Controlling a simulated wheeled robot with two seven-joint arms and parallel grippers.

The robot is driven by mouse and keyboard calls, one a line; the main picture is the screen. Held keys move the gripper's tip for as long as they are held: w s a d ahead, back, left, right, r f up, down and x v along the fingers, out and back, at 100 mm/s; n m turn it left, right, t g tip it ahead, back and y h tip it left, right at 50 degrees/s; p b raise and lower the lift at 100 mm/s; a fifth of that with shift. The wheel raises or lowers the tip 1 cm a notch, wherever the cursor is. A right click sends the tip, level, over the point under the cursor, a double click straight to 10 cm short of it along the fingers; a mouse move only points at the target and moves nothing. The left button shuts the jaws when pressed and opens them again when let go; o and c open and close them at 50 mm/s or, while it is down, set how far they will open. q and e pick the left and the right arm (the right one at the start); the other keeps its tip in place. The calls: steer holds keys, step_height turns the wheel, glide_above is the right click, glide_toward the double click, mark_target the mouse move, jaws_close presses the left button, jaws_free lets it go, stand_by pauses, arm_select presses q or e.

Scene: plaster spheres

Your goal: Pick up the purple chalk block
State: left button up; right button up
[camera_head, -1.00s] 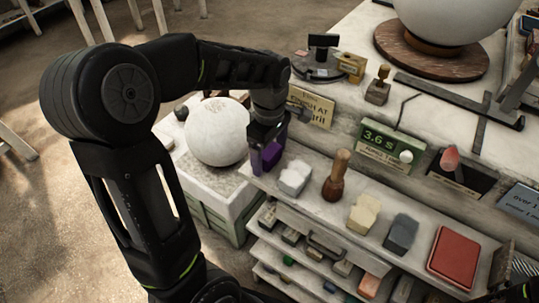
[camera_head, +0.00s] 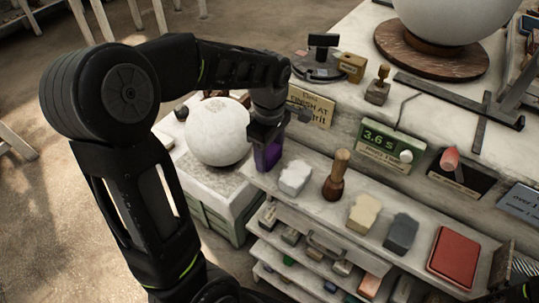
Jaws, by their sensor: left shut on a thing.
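The purple chalk block (camera_head: 270,155) is at the left end of the top shelf, between the fingers of my left gripper (camera_head: 267,150). The gripper points down and is shut on the block, hiding part of it. I cannot tell whether the block touches the shelf. My right gripper does not show clearly; only a dark piece of my own body shows at the lower right corner.
On the shelf (camera_head: 318,207), to the right, are a white block (camera_head: 294,178), a wooden-handled brush (camera_head: 335,178), a cream block (camera_head: 363,214), a grey block (camera_head: 401,233) and a red box (camera_head: 454,256). A white sphere (camera_head: 216,133) stands close left of the gripper.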

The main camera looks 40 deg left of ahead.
mark_target(270, 150)
arm_select(q)
steer(key=shift+c, duration=0.2)
step_height(270, 150, up, 10)
steer(key=shift+b, duration=0.45)
stand_by(0.5)
steer(key=o, duration=0.9)
steer(key=c, duration=0.7)
